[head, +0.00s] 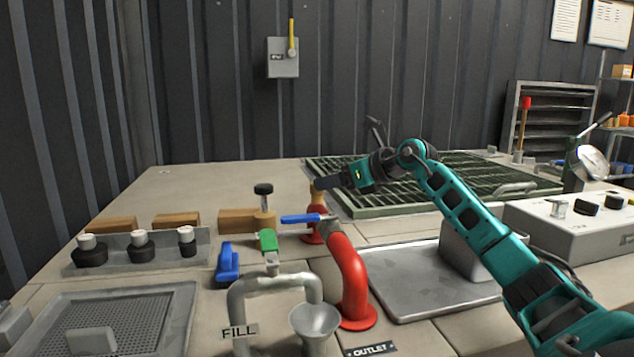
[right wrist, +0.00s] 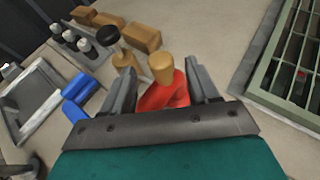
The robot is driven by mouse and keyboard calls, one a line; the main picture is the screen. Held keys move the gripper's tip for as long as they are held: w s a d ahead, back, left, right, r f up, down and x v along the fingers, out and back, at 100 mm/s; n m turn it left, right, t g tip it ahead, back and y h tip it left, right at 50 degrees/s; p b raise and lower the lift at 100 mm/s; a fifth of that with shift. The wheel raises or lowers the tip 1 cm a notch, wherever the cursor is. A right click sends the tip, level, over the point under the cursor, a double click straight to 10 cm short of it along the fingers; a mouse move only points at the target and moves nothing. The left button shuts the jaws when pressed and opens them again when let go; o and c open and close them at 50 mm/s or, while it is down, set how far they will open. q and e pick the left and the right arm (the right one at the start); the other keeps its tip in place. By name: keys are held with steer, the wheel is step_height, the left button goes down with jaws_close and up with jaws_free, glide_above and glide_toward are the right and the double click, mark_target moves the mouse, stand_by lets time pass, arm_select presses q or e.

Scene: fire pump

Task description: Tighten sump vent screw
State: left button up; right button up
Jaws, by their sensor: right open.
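My right gripper (head: 324,183) is open, at the brass-coloured cylinder (right wrist: 162,68) on top of a red fitting (right wrist: 165,92). In the right wrist view the cylinder shows between the two fingers (right wrist: 162,78); contact cannot be told. In the head view the red fitting (head: 314,222) stands behind the red outlet pipe (head: 348,275), partly hidden. A black knob (head: 264,188) stands upright on a brass body to the left; the right wrist view shows it too (right wrist: 107,35). No label marks the sump vent screw. My left gripper is not in view.
A blue lever (head: 302,218) sits above the red pipe. A grey fill pipe (head: 245,285) and funnel (head: 314,322) stand in front. A green-framed grating (head: 390,212) lies behind; black-and-white knobs (head: 140,245) stand left. The back-left tabletop is clear.

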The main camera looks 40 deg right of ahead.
steer(key=shift+x, duration=2.6)
steer(key=c, duration=1)
steer(key=shift+o, duration=0.2)
steer(key=shift+r+m+h+p, duration=0.1)
steer(key=shift+m+h+p, duration=0.4)
steer(key=shift+h+p, duration=0.2)
steer(key=shift+m+h+p, duration=0.6)
steer(key=shift+p, duration=0.1)
steer(key=shift+m+h+p, duration=0.45)
steer(key=shift+m+h, duration=0.05)
steer(key=shift+h, duration=0.2)
steer(key=shift+m+h, duration=0.7)
